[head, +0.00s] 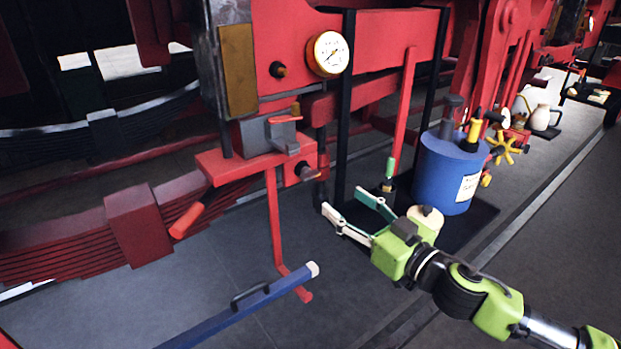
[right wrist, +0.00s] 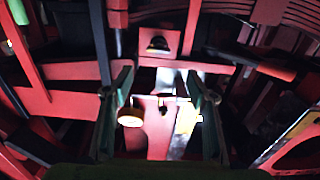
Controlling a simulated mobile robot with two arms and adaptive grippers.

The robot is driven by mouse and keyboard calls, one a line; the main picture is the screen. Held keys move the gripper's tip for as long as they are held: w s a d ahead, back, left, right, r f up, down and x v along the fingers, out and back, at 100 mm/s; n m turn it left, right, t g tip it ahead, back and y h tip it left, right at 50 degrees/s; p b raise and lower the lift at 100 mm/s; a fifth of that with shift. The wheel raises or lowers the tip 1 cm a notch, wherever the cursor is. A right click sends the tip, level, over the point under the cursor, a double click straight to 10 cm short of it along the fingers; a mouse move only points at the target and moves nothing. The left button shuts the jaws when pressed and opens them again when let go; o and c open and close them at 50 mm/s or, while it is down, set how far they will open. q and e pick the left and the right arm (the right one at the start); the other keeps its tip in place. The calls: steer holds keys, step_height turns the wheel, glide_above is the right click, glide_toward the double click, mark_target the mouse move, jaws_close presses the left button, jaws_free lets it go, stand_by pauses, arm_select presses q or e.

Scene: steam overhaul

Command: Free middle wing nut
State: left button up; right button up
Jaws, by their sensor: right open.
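I cannot make out a wing nut for certain in either view. My right gripper (head: 345,201) is open and empty, in front of the red frame and left of the blue drum. Its two fingers also show in the right wrist view (right wrist: 158,85), spread apart with nothing between the tips. Beyond them are red machine parts, a round gauge (right wrist: 131,117) and a yellowish plate (right wrist: 187,120). In the head view a grey block with a red lever (head: 284,119) sits on a red bracket (head: 240,166), left of the gripper and apart from it. My left gripper is not in view.
The pressure gauge (head: 328,54) is on the red frame. A blue bar (head: 235,312) crosses the lower left. A red rod (head: 273,220) hangs below the bracket.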

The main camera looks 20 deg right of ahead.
mark_target(311, 174)
steer(key=p+x, duration=0.2)
steer(key=x, duration=0.4)
steer(key=p+x, duration=0.2)
steer(key=x, duration=0.4)
steer(key=shift+w+d+f+p, duration=0.15)
steer(key=shift+w+f+p, duration=0.05)
steer(key=shift+w+p, duration=0.1)
steer(key=shift+w+a+f, duration=0.1)
steer(key=shift+w+a, duration=0.15)
steer(key=shift+w, duration=0.4)
steer(key=c, duration=1.1)
